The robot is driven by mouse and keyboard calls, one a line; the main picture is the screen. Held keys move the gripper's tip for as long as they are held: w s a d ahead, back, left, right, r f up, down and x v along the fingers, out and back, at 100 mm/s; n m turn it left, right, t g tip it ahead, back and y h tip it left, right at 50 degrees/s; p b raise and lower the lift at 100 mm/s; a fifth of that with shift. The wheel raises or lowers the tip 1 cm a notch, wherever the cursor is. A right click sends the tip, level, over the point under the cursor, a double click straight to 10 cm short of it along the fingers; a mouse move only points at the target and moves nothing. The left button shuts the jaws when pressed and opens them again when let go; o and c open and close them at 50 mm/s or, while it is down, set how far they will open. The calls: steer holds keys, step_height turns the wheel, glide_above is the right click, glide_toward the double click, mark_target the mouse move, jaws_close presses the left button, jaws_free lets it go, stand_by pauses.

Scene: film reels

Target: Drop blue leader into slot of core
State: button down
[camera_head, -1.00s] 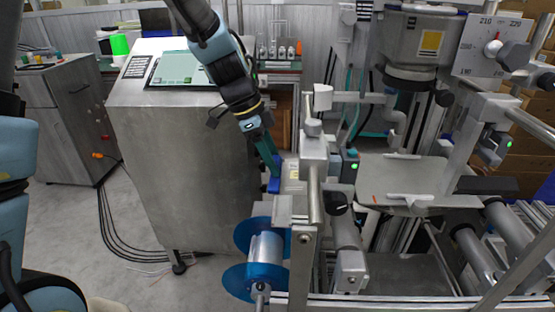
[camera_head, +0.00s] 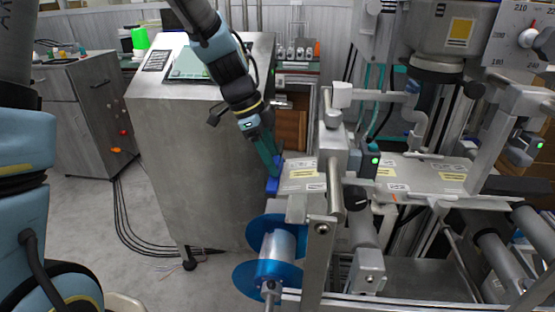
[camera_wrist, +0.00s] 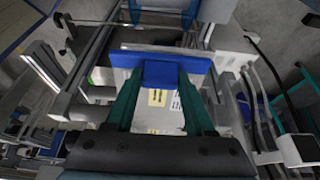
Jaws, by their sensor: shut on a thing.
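My gripper (camera_head: 271,168) has green fingers and points down beside the left end of the machine. It is shut on the blue leader (camera_head: 272,186), whose blue end shows at the fingertips. In the wrist view, the leader (camera_wrist: 160,73) is a wide blue strip with a block in its middle, between the fingers (camera_wrist: 158,90). The core (camera_head: 278,245) is a silver cylinder between two blue discs, below and near the gripper in the head view. The leader appears apart from the core. I cannot make out the core's slot.
A steel cabinet (camera_head: 195,150) stands left of my gripper. A metal post and roller (camera_head: 333,165) stand close on the right. A labelled steel plate (camera_head: 435,172) and rollers (camera_head: 490,250) lie farther right. The floor (camera_head: 130,255) at lower left is mostly clear, with black cables.

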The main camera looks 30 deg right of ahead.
steer(key=shift+w+a+f+b, duration=0.7)
steer(key=shift+w+a+b, duration=0.1)
steer(key=shift+a, duration=0.2)
steer(key=shift+w+a+f+b, duration=0.65)
steer(key=shift+w+a, duration=0.15)
steer(key=shift+a, duration=0.15)
steer(key=w+a+f+b, duration=0.4)
steer(key=w+a+f, duration=0.1)
steer(key=a, duration=0.3)
steer(key=shift+w+f, duration=0.25)
steer(key=shift+w, duration=0.6)
stand_by(1.1)
steer(key=shift+a+f, duration=0.1)
steer(key=shift+a, duration=0.1)
